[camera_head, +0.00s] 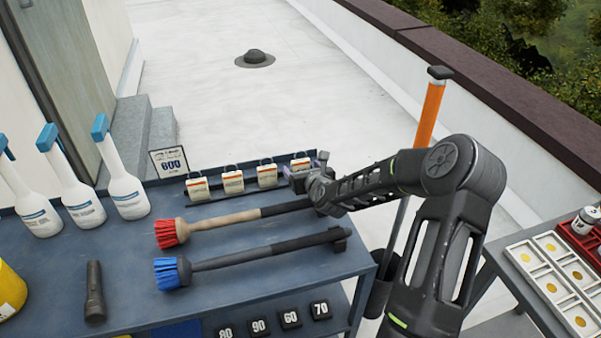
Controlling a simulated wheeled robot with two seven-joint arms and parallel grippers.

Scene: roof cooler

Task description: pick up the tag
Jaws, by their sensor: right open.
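Several white tags (233,182) with orange bands and dark padlock-like loops stand in a row on a dark holder at the back of the blue-grey table (225,272). The rightmost tag (301,163) is partly hidden behind my right gripper (299,178). That gripper is open, with its fingers right at this tag; whether they touch it I cannot tell. My left gripper is not in view.
A red-bristled brush (215,221) and a blue-bristled brush (235,258) lie below the tags. A sign (169,162) stands left of them. Spray bottles (77,190) and a flashlight (95,290) are at left. An orange-handled pole (430,115) stands behind my right arm.

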